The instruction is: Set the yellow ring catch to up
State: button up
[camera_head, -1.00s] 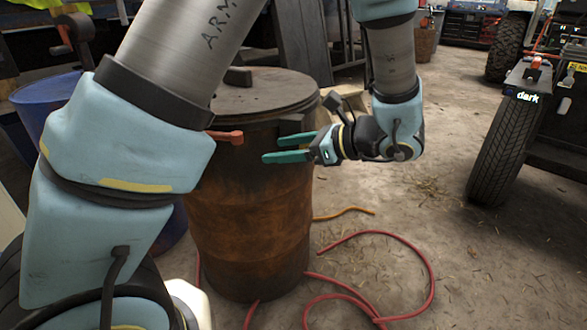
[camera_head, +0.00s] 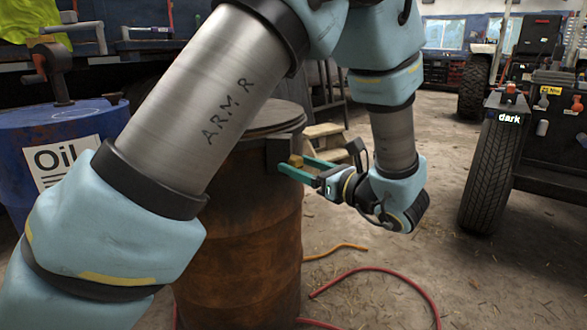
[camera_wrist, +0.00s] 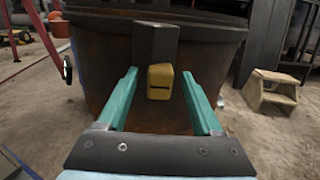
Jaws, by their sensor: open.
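The yellow catch (camera_head: 296,160) is a small block at the dark bracket (camera_head: 281,150) on the rim of the rusty drum (camera_head: 240,235). In the wrist view the yellow catch (camera_wrist: 160,82) sits at the lower front of the dark bracket (camera_wrist: 155,45), and its face has a dark slot. My gripper (camera_head: 291,162) is open with its teal fingers pointing at the drum. In the wrist view one finger is on each side of the catch, with visible gaps. I cannot tell how deep the catch lies between the fingertips.
A blue oil drum (camera_head: 55,140) stands at the left. A red hose (camera_head: 385,272) and an orange cord (camera_head: 335,250) lie on the floor. A wooden step (camera_wrist: 270,92) stands right of the drum.

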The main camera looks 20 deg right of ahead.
jog(key=shift+x, duration=1.1)
grip_shut()
dwell(0.7)
